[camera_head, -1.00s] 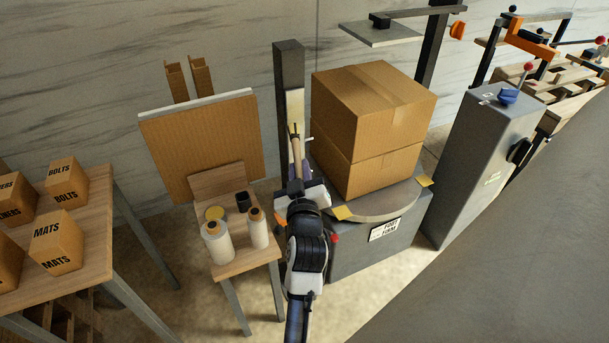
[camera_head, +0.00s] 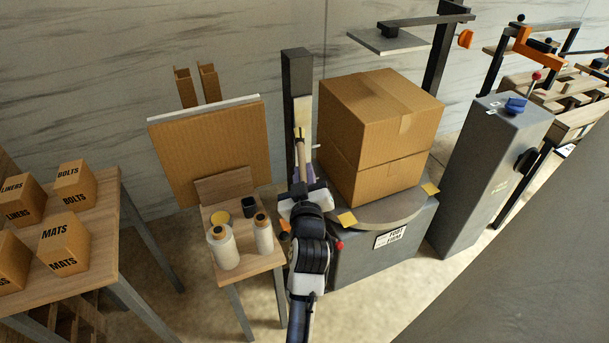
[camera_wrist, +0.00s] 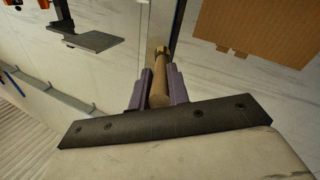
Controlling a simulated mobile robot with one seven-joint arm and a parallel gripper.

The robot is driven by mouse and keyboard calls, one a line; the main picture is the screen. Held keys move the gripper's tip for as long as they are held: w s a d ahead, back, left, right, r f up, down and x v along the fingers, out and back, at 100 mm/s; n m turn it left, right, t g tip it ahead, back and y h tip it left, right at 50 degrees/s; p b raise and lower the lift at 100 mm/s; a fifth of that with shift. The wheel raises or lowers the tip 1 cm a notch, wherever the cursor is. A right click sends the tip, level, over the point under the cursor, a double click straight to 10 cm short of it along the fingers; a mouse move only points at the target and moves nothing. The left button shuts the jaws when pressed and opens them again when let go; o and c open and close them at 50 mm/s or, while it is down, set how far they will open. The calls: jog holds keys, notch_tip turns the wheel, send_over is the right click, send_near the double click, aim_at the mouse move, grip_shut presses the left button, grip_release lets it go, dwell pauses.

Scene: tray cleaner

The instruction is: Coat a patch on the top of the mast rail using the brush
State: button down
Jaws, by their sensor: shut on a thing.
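My gripper (camera_head: 302,178) is shut on the brush (camera_head: 301,155), whose wooden handle points up, away from my wrist. In the wrist view the purple fingers of my gripper (camera_wrist: 158,88) clasp the brush handle (camera_wrist: 158,92) from both sides. The mast (camera_head: 298,75) is a dark upright post behind the brush, with a pale strip, seemingly the rail (camera_head: 303,108), on its front. The brush tip overlaps the lower part of this strip in the head view; I cannot tell whether they touch. Part of the mast is hidden behind the brush and gripper.
Stacked cardboard boxes (camera_head: 380,115) stand on a round turntable (camera_head: 395,212) just right of my gripper. A small wooden stand (camera_head: 240,268) with white bottles (camera_head: 222,248) is at left. A table of labelled boxes (camera_head: 95,245) stands farther left.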

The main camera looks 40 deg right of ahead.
jog(key=shift+w+d, duration=0.15)
jog(key=shift+w, duration=0.5)
jog(key=shift+d, duration=0.1)
